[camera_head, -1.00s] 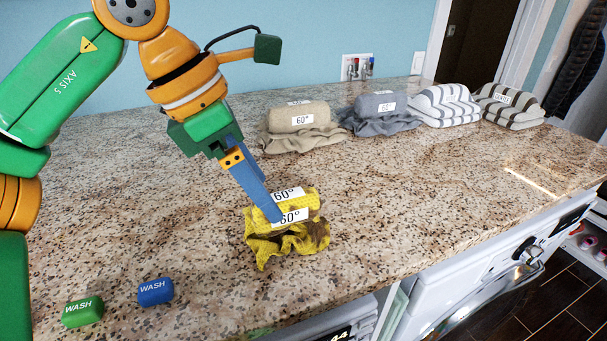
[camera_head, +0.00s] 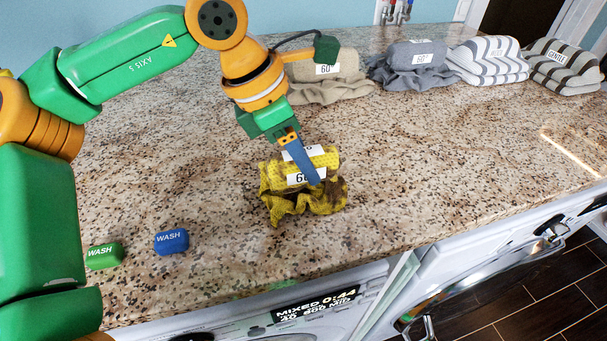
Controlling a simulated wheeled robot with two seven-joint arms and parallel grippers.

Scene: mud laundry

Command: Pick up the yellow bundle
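The yellow bundle (camera_head: 280,179), a rolled cloth with brown stains and white labels, lies on the speckled counter near its front edge. My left gripper (camera_head: 312,178) points down at the bundle, with its blue fingers over the label on the roll. The fingers overlap each other in this view, so I cannot tell whether they are open or shut, or whether they touch the cloth. The bundle rests on the counter. My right gripper is out of view.
Behind stand a beige bundle (camera_head: 330,88), a grey bundle (camera_head: 410,72), a white-and-grey striped bundle (camera_head: 487,65) and a dark striped bundle (camera_head: 560,72). A green WASH block (camera_head: 104,256) and a blue one (camera_head: 171,242) lie at front left. Washing machines are below the counter's front edge.

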